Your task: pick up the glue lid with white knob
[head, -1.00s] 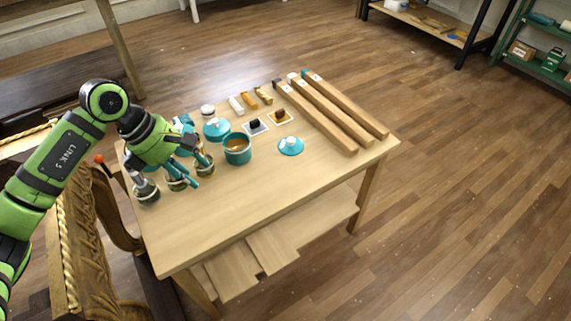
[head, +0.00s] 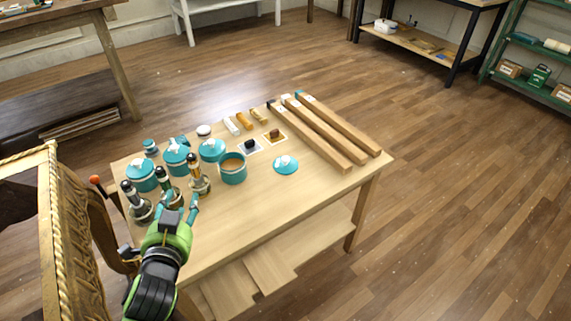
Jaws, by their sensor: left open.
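The teal glue lid (head: 286,165) with a white knob lies on the wooden table (head: 245,222), knob up, right of an open teal glue pot (head: 232,172) holding brown glue. My left gripper (head: 181,203) is open, with teal fingers pointing away from me, at the table's near left part. It is well left of and nearer than the lid, and nothing shows between its fingers. The lid is fully visible and apart from the gripper. My right gripper is not in view.
Long wooden bars (head: 320,130) lie at the right. Small blocks and two cards lie behind the lid. The table's front middle is clear. A gilt console (head: 50,220) stands at the left.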

